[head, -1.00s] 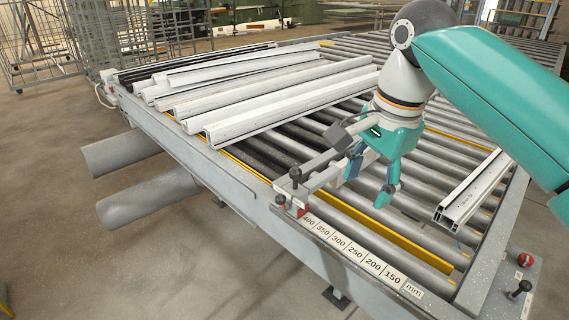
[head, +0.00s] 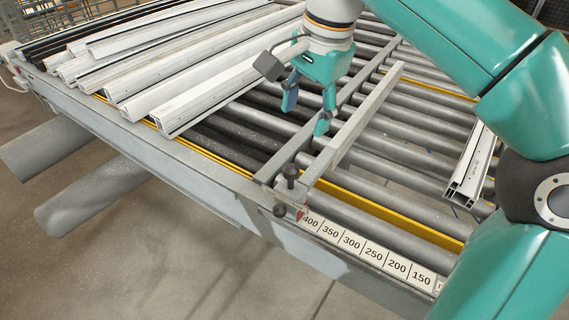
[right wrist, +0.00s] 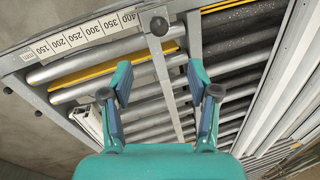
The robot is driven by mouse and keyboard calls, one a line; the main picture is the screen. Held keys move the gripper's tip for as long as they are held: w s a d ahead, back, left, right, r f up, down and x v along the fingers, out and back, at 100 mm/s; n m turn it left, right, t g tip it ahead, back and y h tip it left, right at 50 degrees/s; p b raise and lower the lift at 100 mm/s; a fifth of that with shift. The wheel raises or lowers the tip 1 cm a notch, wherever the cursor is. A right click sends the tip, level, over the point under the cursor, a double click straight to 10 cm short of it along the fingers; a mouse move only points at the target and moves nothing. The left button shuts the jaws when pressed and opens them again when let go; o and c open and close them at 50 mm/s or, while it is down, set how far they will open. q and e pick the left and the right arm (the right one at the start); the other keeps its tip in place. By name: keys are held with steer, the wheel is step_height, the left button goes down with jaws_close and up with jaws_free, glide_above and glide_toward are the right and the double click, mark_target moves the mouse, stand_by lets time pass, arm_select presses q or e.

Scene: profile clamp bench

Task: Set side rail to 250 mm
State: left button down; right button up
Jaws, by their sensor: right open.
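The grey side rail (head: 348,135) lies across the rollers, with a dark clamp knob (head: 290,172) at its front end. A red pointer (head: 299,214) there sits at the 400 end of the scale (head: 352,243), just left of the 400 mark. My right gripper (head: 307,106) is open and empty over the rail, farther back than the knob. In the right wrist view the rail (right wrist: 168,90) runs between the two spread fingers (right wrist: 160,84), and the knob (right wrist: 158,25) is beyond them. The rail's far end is partly hidden in the wrist view. My left gripper is not in view.
Several white profiles (head: 215,88) lie on the rollers to the left of the rail. Another white profile (head: 472,165) lies on the right, near my arm. A grey bench edge (head: 165,150) runs along the front. Rollers right of the rail are mostly bare.

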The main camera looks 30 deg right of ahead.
mark_target(293, 166)
steer(key=w+f, duration=0.1)
steer(key=f, duration=0.4)
steer(key=w+f, duration=0.1)
steer(key=f, duration=0.4)
steer(key=f+b, duration=0.1)
steer(key=f, duration=0.4)
steer(key=shift+w+a+f, duration=0.25)
steer(key=shift+w+f, duration=0.1)
steer(key=shift+w, duration=0.05)
jaws_close()
